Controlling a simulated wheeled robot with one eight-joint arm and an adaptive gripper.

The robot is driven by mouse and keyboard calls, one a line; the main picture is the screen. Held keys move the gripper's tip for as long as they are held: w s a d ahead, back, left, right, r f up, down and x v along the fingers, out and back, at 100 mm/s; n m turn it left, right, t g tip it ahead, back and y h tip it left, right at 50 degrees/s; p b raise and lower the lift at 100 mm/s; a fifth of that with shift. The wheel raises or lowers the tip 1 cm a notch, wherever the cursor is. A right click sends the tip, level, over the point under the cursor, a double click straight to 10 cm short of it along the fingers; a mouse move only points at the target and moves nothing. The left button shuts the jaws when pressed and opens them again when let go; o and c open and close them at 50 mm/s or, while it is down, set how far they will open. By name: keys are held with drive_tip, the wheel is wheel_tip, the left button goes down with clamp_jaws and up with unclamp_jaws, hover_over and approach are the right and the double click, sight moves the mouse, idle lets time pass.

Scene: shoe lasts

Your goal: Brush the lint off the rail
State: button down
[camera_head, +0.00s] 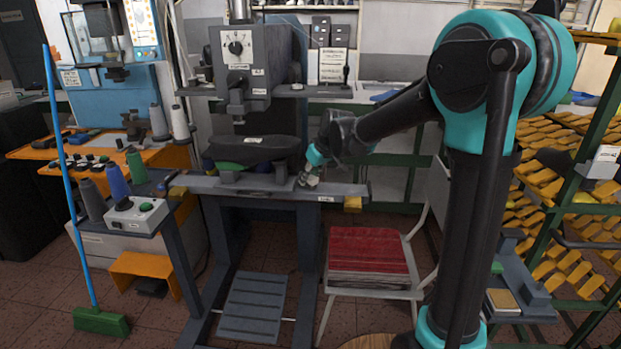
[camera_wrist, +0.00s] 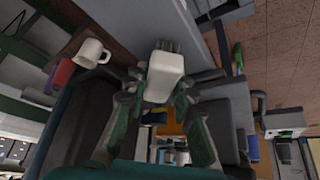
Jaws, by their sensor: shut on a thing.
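My gripper (camera_head: 309,172) is at the right part of a long grey rail (camera_head: 230,186) that runs across the front of the press. In the wrist view my gripper (camera_wrist: 157,92) is shut on a white block-like brush (camera_wrist: 165,72) with short dark bristles at its far end. The bristle end lies over or against the grey rail (camera_wrist: 135,18); I cannot tell whether it touches. In the head view the brush is mostly hidden by the fingers. I cannot make out any lint on the rail.
The grey press (camera_head: 245,65) stands right behind the rail. A control box (camera_head: 137,215) and several thread cones are at the left end. A blue-handled broom (camera_head: 101,321) leans at the left. A chair with a red seat (camera_head: 368,258) stands below right. A white mug (camera_wrist: 92,52) shows in the wrist view.

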drive_tip(key=shift+r, duration=3.05)
drive_tip(key=shift+r, duration=1.5)
drive_tip(key=shift+d, duration=0.1)
